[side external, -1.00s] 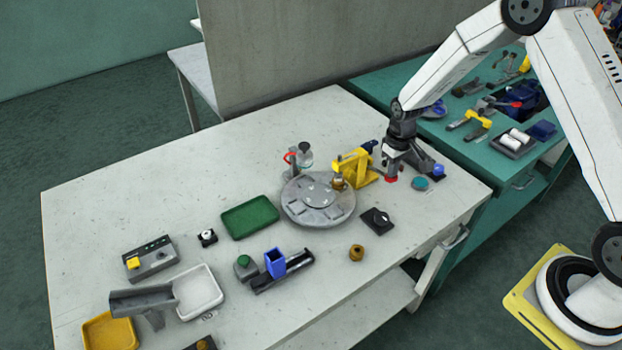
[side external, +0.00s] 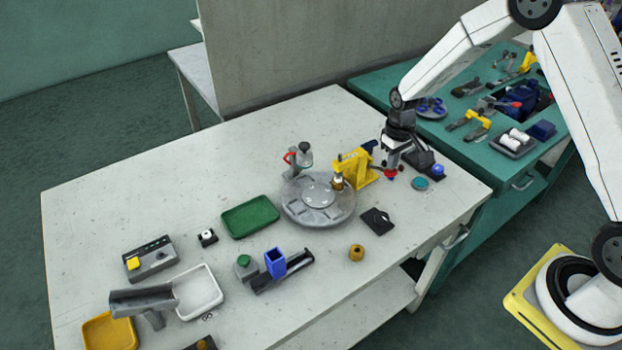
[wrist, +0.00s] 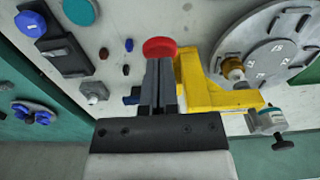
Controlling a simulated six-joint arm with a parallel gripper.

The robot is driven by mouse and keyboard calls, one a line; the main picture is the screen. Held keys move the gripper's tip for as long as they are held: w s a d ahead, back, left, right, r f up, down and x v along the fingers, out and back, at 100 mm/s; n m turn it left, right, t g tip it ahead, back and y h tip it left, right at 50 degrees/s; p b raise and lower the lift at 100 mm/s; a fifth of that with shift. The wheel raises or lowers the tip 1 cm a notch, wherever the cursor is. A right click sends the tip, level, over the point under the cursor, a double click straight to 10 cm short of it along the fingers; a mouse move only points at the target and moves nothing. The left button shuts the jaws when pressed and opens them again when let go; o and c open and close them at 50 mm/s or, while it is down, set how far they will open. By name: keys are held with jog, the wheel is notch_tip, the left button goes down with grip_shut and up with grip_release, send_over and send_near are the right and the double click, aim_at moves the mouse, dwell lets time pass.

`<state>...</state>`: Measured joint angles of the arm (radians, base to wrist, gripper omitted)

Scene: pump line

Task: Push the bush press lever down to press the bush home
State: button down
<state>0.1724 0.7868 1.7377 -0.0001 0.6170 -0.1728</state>
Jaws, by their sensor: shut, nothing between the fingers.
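The yellow bush press (side external: 355,168) stands at the edge of the round grey turntable (side external: 318,212); it also shows in the wrist view (wrist: 205,84). A tan bush (wrist: 233,69) sits under the press head at the turntable rim; how deep it sits I cannot tell. The red knob (wrist: 159,47), apparently the lever's end, lies just past my fingertips in the wrist view. In the side view the red knob (side external: 390,175) is directly below my gripper (side external: 391,167). My gripper is shut and empty, pointing down; contact with the knob is unclear. Most of the lever is hidden.
A black plate (side external: 377,221) and a brass-coloured piece (side external: 356,253) lie in front of the turntable. A teal disc (side external: 420,184) and a dark fixture with a blue knob (side external: 438,169) are right of my gripper. A green tray (side external: 250,217) lies left.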

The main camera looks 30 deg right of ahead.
jog(key=shift+r, duration=0.2)
jog(key=shift+r, duration=2.4)
jog(key=shift+s+a+r, duration=0.3)
jog(key=shift+s+r, duration=0.05)
jog(key=s+a+r+t, duration=0.1)
jog(key=s+a+r, duration=0.1)
jog(key=s, duration=0.6)
jog(key=s+a+r+t, duration=0.1)
jog(key=s+a+r, duration=0.2)
jog(key=s, duration=0.6)
jog(key=shift+a+t, duration=0.3)
jog(key=shift+a, duration=0.9)
